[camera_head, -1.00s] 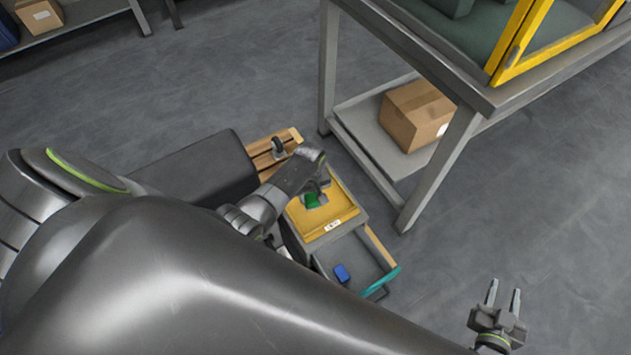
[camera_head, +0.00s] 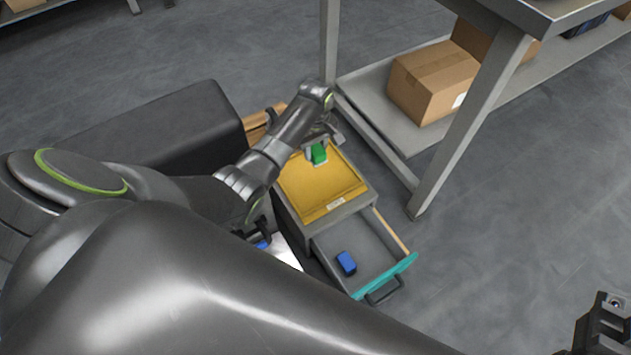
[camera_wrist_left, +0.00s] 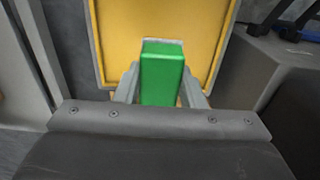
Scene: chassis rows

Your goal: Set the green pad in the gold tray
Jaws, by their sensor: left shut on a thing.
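The green pad (camera_head: 319,154) is held between the fingers of my left gripper (camera_head: 316,150). In the left wrist view the pad (camera_wrist_left: 161,78) stands between the two grey fingers (camera_wrist_left: 161,90). The gold tray (camera_head: 322,191) lies on top of a grey drawer unit, and the pad is over its far end in the head view. The tray (camera_wrist_left: 115,40) is also behind the pad in the left wrist view. I cannot tell whether the pad touches the tray. Part of my right gripper (camera_head: 603,325) shows at the lower right, cut off by the edge.
Below the tray is an open drawer (camera_head: 378,236) with a teal front and a blue block (camera_head: 346,262) inside. A grey workbench (camera_head: 455,135) with cardboard boxes (camera_head: 433,80) on its shelf stands to the right.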

